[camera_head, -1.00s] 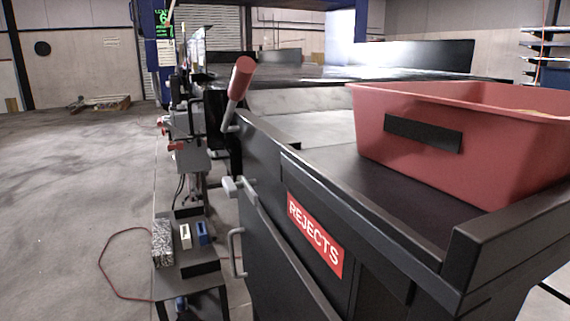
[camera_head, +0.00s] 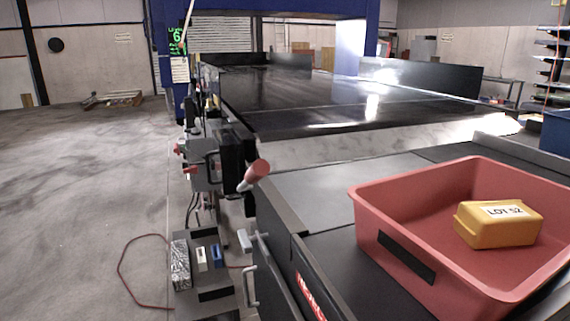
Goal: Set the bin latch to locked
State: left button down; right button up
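The reject bin (camera_head: 285,265) is a dark cabinet at the lower middle. Its red REJECTS sign (camera_head: 311,297) is partly cut off by the bottom edge. A light grey latch-like handle (camera_head: 244,240) sits at the bin's upper left corner, above a grey pull handle (camera_head: 250,286). I cannot tell from here whether the latch is locked. A lever with a red grip (camera_head: 256,174) rises beside the conveyor's near left corner. Neither of my grippers shows in the head view.
A red tub (camera_head: 372,225) holding a yellow LOT 52 block (camera_head: 498,224) stands on the dark top at right. The conveyor belt (camera_head: 300,95) runs behind. A low stand (camera_head: 212,291) with small blocks and a red cable (camera_head: 121,270) are at lower left.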

aim_at(246, 241)
jog(key=i+j+z, duration=0.15)
jog(key=j+z, duration=0.25)
jog(key=i+j+z, duration=0.15)
jog(key=z, duration=0.3)
jog(key=j, duration=0.1)
